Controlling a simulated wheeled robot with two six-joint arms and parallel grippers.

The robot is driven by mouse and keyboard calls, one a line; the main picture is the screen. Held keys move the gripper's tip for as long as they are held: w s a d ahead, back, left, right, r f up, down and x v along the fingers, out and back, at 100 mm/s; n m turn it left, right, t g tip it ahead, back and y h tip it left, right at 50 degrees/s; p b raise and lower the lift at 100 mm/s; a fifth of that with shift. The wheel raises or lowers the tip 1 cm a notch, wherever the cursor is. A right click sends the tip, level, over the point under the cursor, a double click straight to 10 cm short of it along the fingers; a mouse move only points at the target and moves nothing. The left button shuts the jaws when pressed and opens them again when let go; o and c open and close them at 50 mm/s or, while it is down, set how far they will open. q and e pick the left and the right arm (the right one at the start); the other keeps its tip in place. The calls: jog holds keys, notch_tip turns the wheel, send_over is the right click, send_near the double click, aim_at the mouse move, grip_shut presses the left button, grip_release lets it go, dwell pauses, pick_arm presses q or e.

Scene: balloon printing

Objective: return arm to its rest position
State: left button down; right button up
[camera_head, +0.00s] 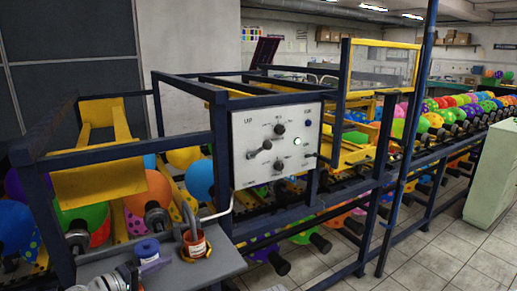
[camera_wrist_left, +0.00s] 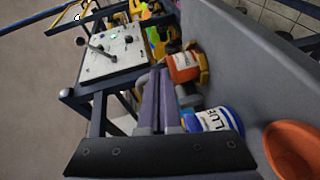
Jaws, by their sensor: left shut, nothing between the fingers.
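My left gripper (camera_head: 130,273) is low at the left in the head view, by the grey shelf (camera_head: 205,262) of the machine. In the left wrist view its fingers (camera_wrist_left: 159,88) are shut together with nothing between them. A blue can (camera_head: 147,251) labelled as lube stands on the shelf close by and shows beside the fingers in the wrist view (camera_wrist_left: 214,120). An orange-red can (camera_head: 195,243) with a yellow object (camera_wrist_left: 203,68) at it stands further along the shelf. My right gripper is not in view.
The white control panel (camera_head: 277,144) with knobs and a lit green button sits above the shelf on the blue frame. Balloons (camera_head: 150,191) fill the machine at the left. An orange bowl-like object (camera_wrist_left: 292,148) is near the gripper. Tiled floor (camera_head: 440,255) is free at right.

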pick_arm(q)
jog(key=s+d+f+m+g+y, duration=0.2)
jog(key=s+d+f+m+g, duration=0.3)
jog(key=d+f, duration=0.4)
jog(key=s+d+f+m+g+y, duration=0.2)
jog(key=s+d+f+m+g, duration=0.15)
jog(key=d+f+g, duration=0.5)
jog(key=s+d+f+m+y, duration=0.1)
jog(key=s+d+m+y, duration=0.2)
jog(key=s+y, duration=0.3)
jog(key=shift+f+m+y, duration=0.15)
jog(key=shift+m+y, duration=0.2)
jog(key=shift+y, duration=0.55)
jog(key=shift+t, duration=0.25)
